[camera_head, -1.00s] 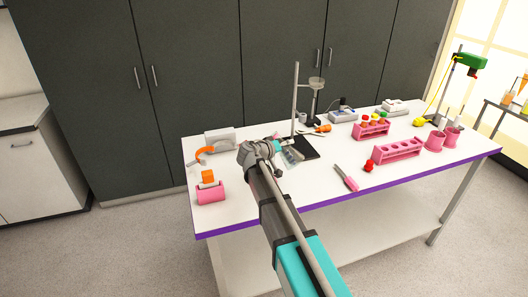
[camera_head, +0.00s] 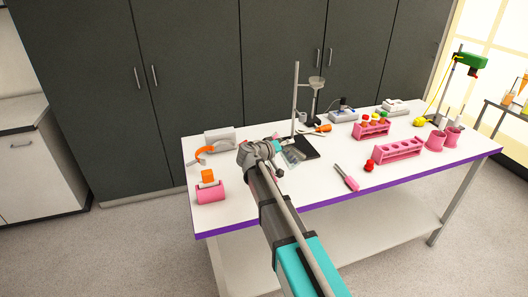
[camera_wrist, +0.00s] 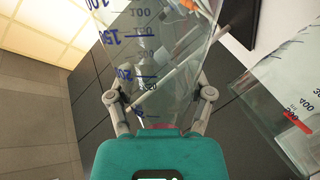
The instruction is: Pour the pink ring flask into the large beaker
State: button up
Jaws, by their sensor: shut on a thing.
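My gripper (camera_wrist: 160,98) is shut on a clear glass flask (camera_wrist: 150,55) with blue graduation marks, its two fingers on either side of the glass. The wrist view is rolled well over against the room, so the flask appears tilted. A second clear glass vessel (camera_wrist: 275,95) with a red mark, apparently the large beaker, is close by on the right in the wrist view. In the head view my gripper (camera_head: 277,151) is over the left-middle of the table, and the glass (camera_head: 292,155) there is hard to separate.
A stand with a black base (camera_head: 303,148) is just behind my gripper. A pink-handled tool (camera_head: 347,178) and a pink rack (camera_head: 398,151) lie to the right. A pink holder (camera_head: 211,193) stands at left.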

jog(key=shift+s+d+f+n+h+b, duration=0.15)
jog(key=shift+f+n+h+b, duration=0.35)
jog(key=shift+n+b, duration=0.5)
dwell(1.7)
jog(key=shift+r+n+h, duration=0.4)
jog(key=shift+r+n, duration=0.2)
jog(key=shift+n, duration=0.1)
dwell(1.1)
jog(key=shift+w+a+r+n+h, duration=0.35)
jog(key=shift+a+r+n, duration=0.1)
jog(key=shift+n, duration=0.25)
dwell(1.1)
jog(key=shift+f+n+b, duration=0.15)
jog(key=shift+n+b, duration=0.25)
jog(key=shift+b, duration=0.2)
dwell(1.1)
